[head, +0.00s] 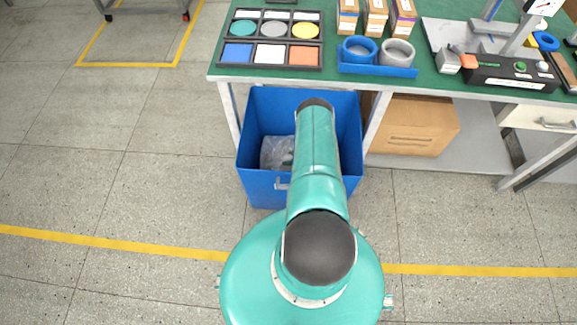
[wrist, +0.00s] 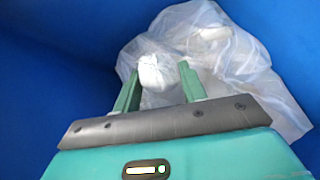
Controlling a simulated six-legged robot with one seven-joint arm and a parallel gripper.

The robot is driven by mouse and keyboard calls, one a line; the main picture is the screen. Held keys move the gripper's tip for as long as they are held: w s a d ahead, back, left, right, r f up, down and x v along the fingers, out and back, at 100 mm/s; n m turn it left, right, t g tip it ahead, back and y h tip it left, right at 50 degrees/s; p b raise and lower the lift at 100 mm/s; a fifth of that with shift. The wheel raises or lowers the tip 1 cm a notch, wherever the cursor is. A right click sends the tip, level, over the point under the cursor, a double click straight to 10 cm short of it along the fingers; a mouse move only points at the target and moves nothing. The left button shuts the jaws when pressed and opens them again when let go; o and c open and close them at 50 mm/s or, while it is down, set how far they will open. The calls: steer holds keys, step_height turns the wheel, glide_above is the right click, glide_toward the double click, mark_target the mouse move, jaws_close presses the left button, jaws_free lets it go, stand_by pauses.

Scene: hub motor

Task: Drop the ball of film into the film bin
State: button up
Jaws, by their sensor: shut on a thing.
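The film bin (head: 258,190) is a blue open-topped box on the floor under the bench edge. My arm reaches over it in the head view and hides part of its inside. In the wrist view my gripper (wrist: 159,74) is inside the bin's blue walls (wrist: 50,70), pointing down. It is shut on a small white ball of film (wrist: 152,70), held between the two green fingers. Crumpled clear film (wrist: 240,65) lies in the bin below and around the fingers; it also shows in the head view (head: 270,153). I cannot tell whether the ball touches it.
The green-topped bench (head: 400,92) stands just behind the bin, with a tray of coloured pads (head: 270,40) and a blue tray of rings (head: 378,68). A cardboard box (head: 415,125) sits on the shelf right of the bin.

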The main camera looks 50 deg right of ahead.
mark_target(282, 166)
steer(key=shift+s+a+f, duration=0.15)
steer(key=shift+a+f, duration=0.35)
steer(key=shift+f, duration=0.15)
steer(key=shift+s+a+f, duration=0.1)
steer(key=shift+a+f, duration=0.05)
steer(key=shift+f, duration=1.65)
steer(key=shift+f, duration=0.1)
steer(key=o, duration=1)
steer(key=shift+r, duration=0.25)
steer(key=v, duration=1.1)
steer(key=shift+s+r, duration=0.25)
steer(key=shift+s, duration=0.1)
steer(key=shift+w, duration=0.1)
